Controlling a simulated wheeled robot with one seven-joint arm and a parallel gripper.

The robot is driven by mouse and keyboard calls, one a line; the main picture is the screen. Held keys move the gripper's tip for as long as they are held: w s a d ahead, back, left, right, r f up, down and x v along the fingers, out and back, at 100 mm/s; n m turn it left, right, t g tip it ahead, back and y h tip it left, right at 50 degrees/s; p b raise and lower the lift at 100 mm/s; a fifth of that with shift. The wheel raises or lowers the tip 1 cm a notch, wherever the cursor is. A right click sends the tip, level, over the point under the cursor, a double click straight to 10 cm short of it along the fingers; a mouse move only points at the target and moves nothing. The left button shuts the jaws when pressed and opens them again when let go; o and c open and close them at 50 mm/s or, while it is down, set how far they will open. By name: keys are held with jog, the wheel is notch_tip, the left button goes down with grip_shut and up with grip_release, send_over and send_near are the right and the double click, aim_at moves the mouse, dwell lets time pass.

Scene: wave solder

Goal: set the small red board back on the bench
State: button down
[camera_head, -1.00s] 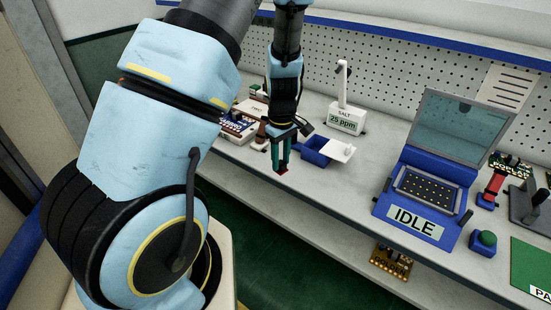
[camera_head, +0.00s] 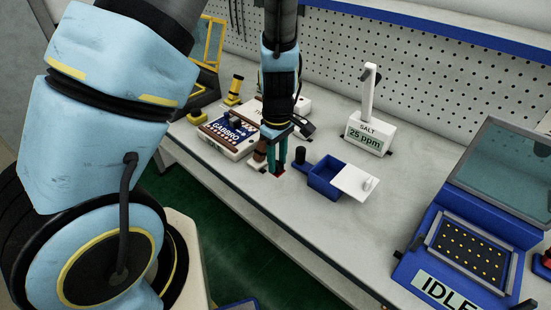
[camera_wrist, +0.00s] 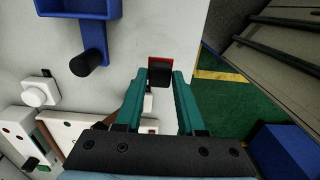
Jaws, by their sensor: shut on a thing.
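My gripper (camera_head: 277,165) points down over the front part of the bench (camera_head: 300,217). Its two teal fingers are shut on the small red board (camera_head: 280,173). In the wrist view, the red board (camera_wrist: 153,60) shows at the fingertips of my gripper (camera_wrist: 160,75), with a black block on it between the fingers. The bench surface lies behind the board, and the bench's front edge is just to its right in that view. I cannot tell whether the board touches the bench.
A blue open box (camera_head: 324,187) with a black knob and a white lid (camera_head: 355,182) stands close on the right. The GABBRO unit (camera_head: 226,138) is close on the left. The SALT meter (camera_head: 370,136) stands behind. Bare bench lies in front of the blue box.

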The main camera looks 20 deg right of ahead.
aim_at(277, 164)
jog(key=shift+f+b, duration=2.2)
jog(key=shift+f, duration=0.85)
jog(key=shift+f+b, duration=0.35)
jog(key=shift+f, duration=0.15)
jog(key=shift+c, duration=2.2)
grip_release()
notch_tip(277, 164, up, 11)
jog(key=shift+f, duration=0.1)
